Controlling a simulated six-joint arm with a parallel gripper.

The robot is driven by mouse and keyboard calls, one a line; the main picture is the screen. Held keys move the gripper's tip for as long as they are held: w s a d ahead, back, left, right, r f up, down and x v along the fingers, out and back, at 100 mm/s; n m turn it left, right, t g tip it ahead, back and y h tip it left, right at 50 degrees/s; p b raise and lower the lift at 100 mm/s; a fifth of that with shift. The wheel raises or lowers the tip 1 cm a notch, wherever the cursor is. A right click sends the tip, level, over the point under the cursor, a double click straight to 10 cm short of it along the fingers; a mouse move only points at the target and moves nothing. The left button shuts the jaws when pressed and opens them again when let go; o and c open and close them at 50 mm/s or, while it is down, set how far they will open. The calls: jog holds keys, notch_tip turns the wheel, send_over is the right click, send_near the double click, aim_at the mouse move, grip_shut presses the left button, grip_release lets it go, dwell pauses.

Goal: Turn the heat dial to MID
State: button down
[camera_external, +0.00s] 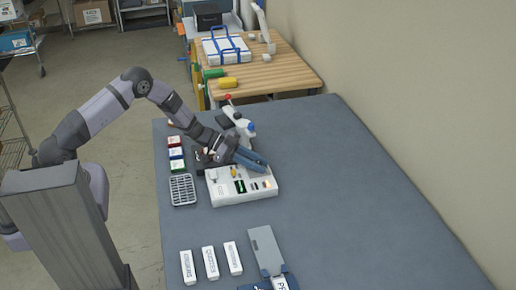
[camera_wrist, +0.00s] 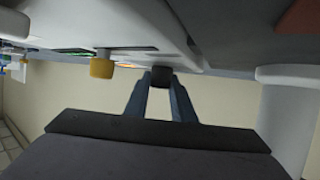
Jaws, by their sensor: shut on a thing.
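The white laminator (camera_external: 228,192) sits on the blue-grey table, with a small green display and small controls on its front. The dial's marks and pointer cannot be read in either view.
A yellow knob (camera_wrist: 101,68) projects from the laminator beside the held one. A grey rack (camera_external: 183,190) and small coloured boxes (camera_external: 176,153) stand left of it. White labelled blocks (camera_external: 209,263) lie in front. The table's right side is clear.

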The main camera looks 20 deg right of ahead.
jog(key=shift+r, duration=0.1)
jog(key=c, duration=1.5)
grip_release()
jog(key=shift+w+a, duration=0.1)
jog(key=shift+b+v, duration=1.1)
jog(key=shift+v, duration=2.45)
